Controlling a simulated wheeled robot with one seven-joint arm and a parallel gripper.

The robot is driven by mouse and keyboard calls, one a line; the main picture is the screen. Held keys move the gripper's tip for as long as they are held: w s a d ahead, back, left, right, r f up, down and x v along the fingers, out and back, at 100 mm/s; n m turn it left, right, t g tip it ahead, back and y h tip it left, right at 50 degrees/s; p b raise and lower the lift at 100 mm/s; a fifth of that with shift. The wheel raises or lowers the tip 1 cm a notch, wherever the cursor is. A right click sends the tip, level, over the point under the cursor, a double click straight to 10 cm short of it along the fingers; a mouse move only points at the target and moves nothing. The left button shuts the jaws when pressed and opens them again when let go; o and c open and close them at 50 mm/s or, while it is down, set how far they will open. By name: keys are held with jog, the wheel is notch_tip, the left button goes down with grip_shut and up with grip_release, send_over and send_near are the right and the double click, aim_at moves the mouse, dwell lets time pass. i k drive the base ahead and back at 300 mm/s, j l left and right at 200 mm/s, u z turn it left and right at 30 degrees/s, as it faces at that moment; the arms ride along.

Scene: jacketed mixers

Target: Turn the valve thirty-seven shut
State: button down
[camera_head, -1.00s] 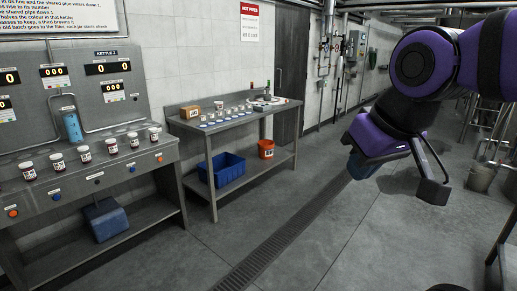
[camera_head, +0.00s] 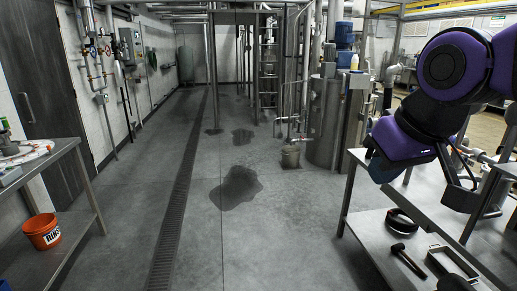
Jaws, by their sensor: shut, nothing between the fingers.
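My gripper (camera_head: 462,196) hangs at the right side of the head view, shut and empty, in front of a steel table. No number thirty-seven is readable, so I cannot tell which valve it is. Small valves and gauges (camera_head: 94,50) sit on pipes on the left wall. Low pipework with small fittings (camera_head: 291,141) stands beside a steel jacketed vessel (camera_head: 328,122) at centre right. My gripper is well apart from both, and part of the right-hand pipework is hidden behind my arm.
A steel table (camera_head: 372,186) at right holds a hammer (camera_head: 405,258) on its lower shelf. A bench (camera_head: 40,163) with an orange bucket (camera_head: 42,231) stands at left. A grey bucket (camera_head: 290,157) stands by the vessel. Dark wet patches (camera_head: 236,188) mark the open aisle floor beside a drain (camera_head: 180,190).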

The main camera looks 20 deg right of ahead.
aim_at(461, 153)
jog(key=i+l+z, duration=0.15)
jog(key=z, duration=0.3)
jog(key=i+l+z, duration=0.1)
jog(key=i+z, duration=0.15)
jog(key=z, duration=0.15)
jog(key=i+z, duration=0.25)
jog(key=z, duration=0.2)
jog(key=i+z, duration=0.2)
jog(key=z, duration=0.2)
jog(key=i+z, duration=0.1)
jog(key=i, duration=0.15)
jog(key=i+j, duration=0.5)
jog(key=j, duration=0.2)
